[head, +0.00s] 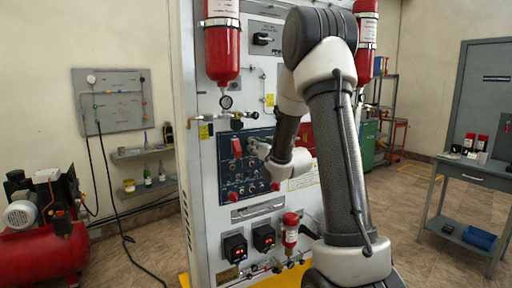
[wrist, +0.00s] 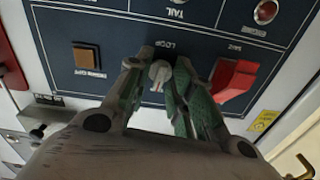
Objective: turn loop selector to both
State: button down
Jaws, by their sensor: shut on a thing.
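The loop selector (wrist: 160,72) is a small light grey knob with a reddish pointer mark, under the "LOOP" label on the dark blue panel (wrist: 115,30) in the wrist view. My gripper (wrist: 160,80) is shut on this knob, one finger at each side. In the head view my gripper (head: 262,148) reaches the right part of the blue panel (head: 232,180), and the knob there is hidden or too small to tell. The position names around the knob cannot be read.
A red switch cover (wrist: 233,80) sits just right of the knob, and an orange-brown square button (wrist: 87,58) is at its left. Red cylinders (head: 222,50) hang above the panel.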

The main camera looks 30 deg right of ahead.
jog(key=shift+n, duration=0.5)
jog(key=c, duration=1.6)
grip_release()
jog(key=shift+o, duration=0.2)
jog(key=shift+s, duration=0.1)
jog(key=s, duration=0.7)
jog(key=shift+s+d, duration=0.15)
jog(key=shift+s, duration=0.05)
